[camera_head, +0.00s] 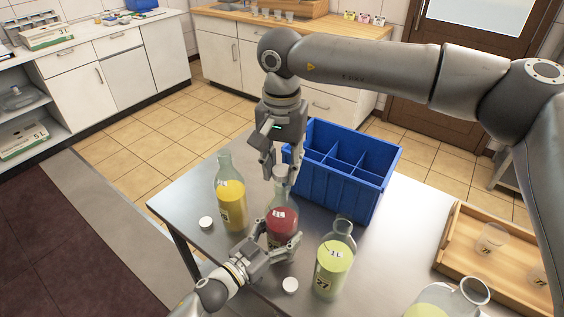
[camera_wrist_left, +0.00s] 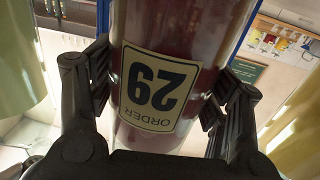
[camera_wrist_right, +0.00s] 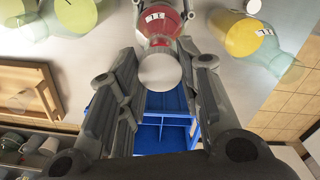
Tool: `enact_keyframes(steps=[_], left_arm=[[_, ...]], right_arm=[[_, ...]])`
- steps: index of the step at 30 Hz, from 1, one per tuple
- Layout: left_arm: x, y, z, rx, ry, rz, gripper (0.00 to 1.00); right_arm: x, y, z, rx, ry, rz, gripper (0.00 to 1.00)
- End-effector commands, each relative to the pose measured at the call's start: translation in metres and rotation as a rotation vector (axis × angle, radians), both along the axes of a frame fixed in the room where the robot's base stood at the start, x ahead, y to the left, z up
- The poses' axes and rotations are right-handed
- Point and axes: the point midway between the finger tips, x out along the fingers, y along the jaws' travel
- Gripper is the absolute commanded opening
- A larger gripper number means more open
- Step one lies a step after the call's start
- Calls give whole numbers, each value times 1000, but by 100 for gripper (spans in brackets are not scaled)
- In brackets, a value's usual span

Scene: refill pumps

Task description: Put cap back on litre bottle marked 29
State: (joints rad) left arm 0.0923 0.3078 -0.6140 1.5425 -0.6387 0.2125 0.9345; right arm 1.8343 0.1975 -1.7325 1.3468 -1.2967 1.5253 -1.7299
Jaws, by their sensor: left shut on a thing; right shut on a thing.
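The litre bottle (camera_head: 282,226) holds red liquid and stands upright on the metal table. Its label, "ORDER 29" (camera_wrist_left: 154,92), shows upside down in the left wrist view. My left gripper (camera_head: 281,250) is shut around the lower body of this bottle. My right gripper (camera_head: 282,170) points down above the bottle and is shut on a white cap (camera_wrist_right: 160,72). The cap also shows in the head view (camera_head: 281,171). It is in line with the bottle's neck, at or just over the mouth; I cannot tell whether it is seated.
A yellow bottle (camera_head: 231,200) stands left and a green bottle marked 27 (camera_head: 332,265) right, both uncapped. Loose white caps lie near them (camera_head: 206,223) (camera_head: 290,285). A blue divided crate (camera_head: 340,193) stands close behind. A wooden tray (camera_head: 455,255) and another green bottle (camera_head: 425,311) are at right.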

Motion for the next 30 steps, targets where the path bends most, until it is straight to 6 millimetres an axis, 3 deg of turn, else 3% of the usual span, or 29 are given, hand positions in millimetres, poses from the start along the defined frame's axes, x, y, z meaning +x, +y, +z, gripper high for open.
enact_keyframes(steps=[7,30], left_arm=[[0,0,0,1,1,0,28],[0,0,0,1,0,0,28]], right_arm=[[0,0,-14,0,1,0,26],[0,0,-19,0,1,0,26]])
